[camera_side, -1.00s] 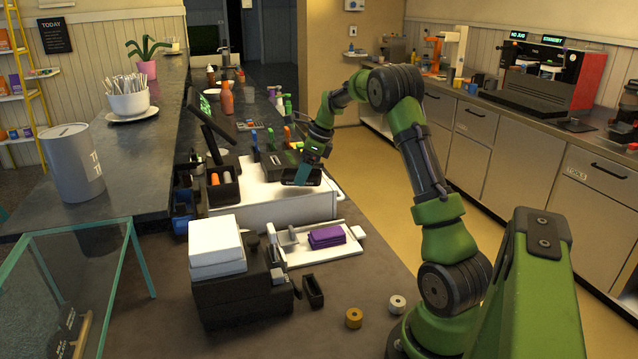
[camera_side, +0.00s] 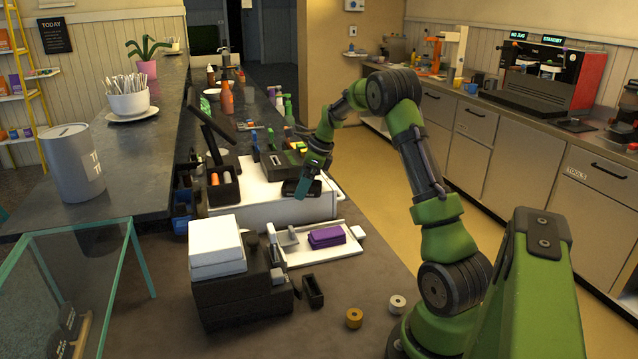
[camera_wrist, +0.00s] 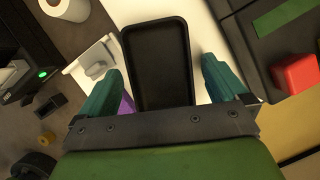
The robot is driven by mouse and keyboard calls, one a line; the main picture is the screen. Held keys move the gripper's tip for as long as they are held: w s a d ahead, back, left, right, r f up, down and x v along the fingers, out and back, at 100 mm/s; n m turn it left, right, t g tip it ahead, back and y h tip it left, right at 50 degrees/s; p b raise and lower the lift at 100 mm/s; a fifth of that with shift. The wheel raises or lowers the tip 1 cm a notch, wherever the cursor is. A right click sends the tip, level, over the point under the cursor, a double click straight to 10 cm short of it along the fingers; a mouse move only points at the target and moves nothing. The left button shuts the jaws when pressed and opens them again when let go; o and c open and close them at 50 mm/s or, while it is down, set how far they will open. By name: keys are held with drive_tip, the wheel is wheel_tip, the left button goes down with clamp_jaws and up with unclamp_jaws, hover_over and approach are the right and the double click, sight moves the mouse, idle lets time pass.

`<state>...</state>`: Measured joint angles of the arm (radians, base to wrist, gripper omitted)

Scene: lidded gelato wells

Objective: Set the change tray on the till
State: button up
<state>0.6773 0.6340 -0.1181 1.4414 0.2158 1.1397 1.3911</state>
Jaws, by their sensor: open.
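The change tray looks like the black, rimmed, empty rectangular tray (camera_wrist: 157,55) in the wrist view. In the side view its left end (camera_side: 289,188) shows at the front edge of a white box top (camera_side: 258,192); the rest is hidden behind my gripper. This white box, with a tilted screen (camera_side: 209,128) behind it, looks like the till. My gripper (camera_wrist: 160,88) is open, its teal fingers on either side of the tray's near end with gaps at both sides. It shows in the side view too (camera_side: 307,188). I cannot tell whether the tray rests flat.
A dark box with a green panel (camera_side: 283,164) stands on the white top behind the tray. A white platform with a purple block (camera_side: 326,236) lies in front. A black machine with a white top (camera_side: 216,247) is front left.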

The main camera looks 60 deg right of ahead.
drive_tip(key=v, duration=1.2)
drive_tip(key=a+r+n, duration=0.5)
drive_tip(key=a+n, duration=0.1)
drive_tip(key=a, duration=0.6)
drive_tip(key=s+a+f+n+t, duration=0.1)
drive_tip(key=s+a+n, duration=0.6)
drive_tip(key=a+n, duration=0.3)
drive_tip(key=s+a+f+n+t, duration=0.1)
drive_tip(key=s+a+n+t, duration=0.1)
drive_tip(key=s+a+n, duration=0.6)
drive_tip(key=a+n, duration=0.3)
drive_tip(key=a, duration=0.2)
drive_tip(key=shift+a+f, duration=0.35)
drive_tip(key=shift+f, duration=0.05)
